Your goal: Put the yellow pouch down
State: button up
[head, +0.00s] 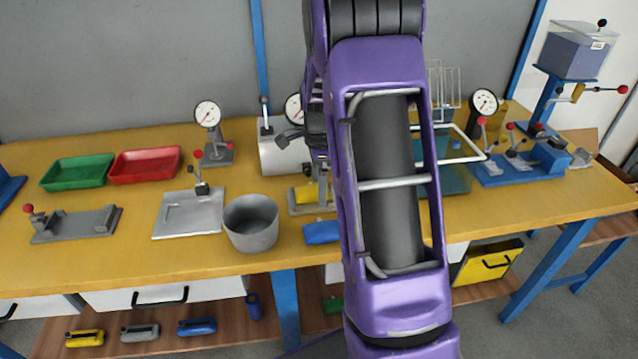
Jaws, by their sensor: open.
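A yellow block-like thing (307,194), which looks like the yellow pouch, lies on a small beige and grey fixture (300,210) on the workbench, right of the grey pot. My purple arm hides its right side. My gripper (320,168) is partly in view, pointing down just above the yellow thing. Its jaws are open, but the arm covers much of them. I cannot tell whether the fingers touch the pouch.
A blue pouch-like thing (321,232) lies in front of the fixture. A grey pot (251,222) and metal plate (188,212) stand left. Green (77,172) and red (145,165) trays lie farther left. A dial gauge (207,115) and blue press (520,165) also stand on the bench (130,262).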

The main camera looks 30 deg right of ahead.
notch_tip(320, 180, up, 12)
jog(key=p, duration=0.2)
jog(key=shift+r, duration=0.2)
dwell(0.7)
